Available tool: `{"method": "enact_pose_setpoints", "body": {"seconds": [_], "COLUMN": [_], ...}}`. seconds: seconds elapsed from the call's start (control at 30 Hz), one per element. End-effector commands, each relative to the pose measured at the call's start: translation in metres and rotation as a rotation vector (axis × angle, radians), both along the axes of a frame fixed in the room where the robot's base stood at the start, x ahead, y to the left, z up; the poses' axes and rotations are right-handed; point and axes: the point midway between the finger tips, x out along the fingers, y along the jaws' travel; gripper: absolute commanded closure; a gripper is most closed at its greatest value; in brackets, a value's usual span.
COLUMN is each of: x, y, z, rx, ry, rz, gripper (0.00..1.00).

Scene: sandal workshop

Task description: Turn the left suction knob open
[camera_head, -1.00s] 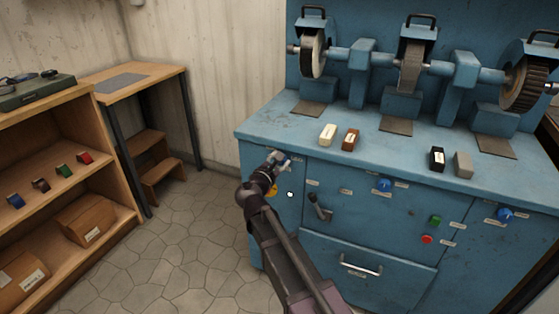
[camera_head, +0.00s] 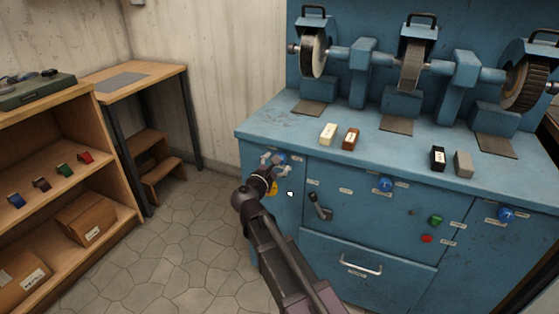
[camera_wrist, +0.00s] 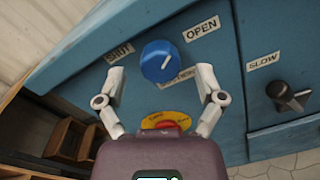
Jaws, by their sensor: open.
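The left suction knob is a round blue knob (camera_wrist: 160,61) on the front panel of the blue machine, between a SHUT label (camera_wrist: 119,52) on its left and an OPEN label (camera_wrist: 202,28) on its upper right. Its white mark points to the upper right, toward the OPEN label. In the head view the knob (camera_head: 283,158) shows just beyond my gripper (camera_head: 274,161). In the wrist view my gripper (camera_wrist: 160,78) is open, with one finger on each side below the knob. The fingers look apart from it and hold nothing.
A red button on a yellow plate (camera_wrist: 166,121) sits below the knob, close to my gripper. A dark lever (camera_wrist: 288,95) by a SLOW label is to the right. Other blue knobs (camera_head: 386,184) (camera_head: 506,214) and a drawer handle (camera_head: 361,265) are farther right.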

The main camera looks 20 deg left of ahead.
Motion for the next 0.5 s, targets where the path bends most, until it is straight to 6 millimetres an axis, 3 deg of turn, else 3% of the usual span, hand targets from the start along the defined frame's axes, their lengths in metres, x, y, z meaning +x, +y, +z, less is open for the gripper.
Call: {"method": "enact_pose_setpoints", "body": {"seconds": [0.5], "x": [-0.079], "y": [0.008], "z": [0.000], "rx": [0.000], "ry": [-0.002], "rz": [0.001], "gripper": [0.13]}}
